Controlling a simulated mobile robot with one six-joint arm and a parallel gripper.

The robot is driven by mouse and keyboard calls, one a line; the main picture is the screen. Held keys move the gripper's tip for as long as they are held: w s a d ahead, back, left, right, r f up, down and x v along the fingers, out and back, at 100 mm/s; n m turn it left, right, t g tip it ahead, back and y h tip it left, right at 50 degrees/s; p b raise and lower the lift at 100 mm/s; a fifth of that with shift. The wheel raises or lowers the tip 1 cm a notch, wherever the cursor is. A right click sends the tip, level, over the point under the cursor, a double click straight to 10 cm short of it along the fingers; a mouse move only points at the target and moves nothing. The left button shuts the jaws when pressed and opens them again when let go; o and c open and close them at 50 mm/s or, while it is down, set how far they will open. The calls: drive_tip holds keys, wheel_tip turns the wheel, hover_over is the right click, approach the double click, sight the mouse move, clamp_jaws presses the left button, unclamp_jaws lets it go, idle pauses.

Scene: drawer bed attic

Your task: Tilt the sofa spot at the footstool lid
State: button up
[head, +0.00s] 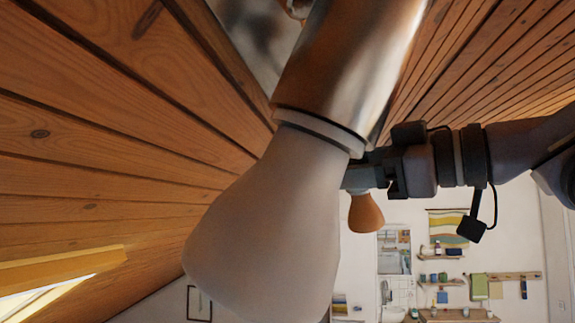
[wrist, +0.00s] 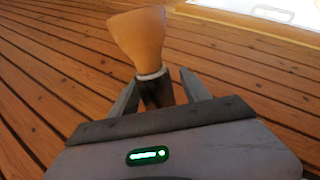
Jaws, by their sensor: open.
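A small orange-brown spot head (head: 366,213), flaring away from its neck, hangs just below the tip of my gripper (head: 352,178) in the head view. In the wrist view the spot head (wrist: 138,38) has a pale collar and a dark neck. The gripper is open, and I cannot tell whether a finger touches the neck. The footstool and its lid are not seen in either view.
A large pale spot head (head: 270,225) with a shiny metal barrel (head: 350,65) fills the middle of the head view, very near the camera, and hides part of the room. Sloping wood-plank ceilings (head: 90,150) rise on both sides. A white wall with shelves (head: 450,310) stands far off.

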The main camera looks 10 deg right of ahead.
drive_tip(key=shift+w+d, duration=0.1)
drive_tip(key=shift+w, duration=0.05)
drive_tip(key=c, duration=0.7)
clamp_jaws()
idle(0.5)
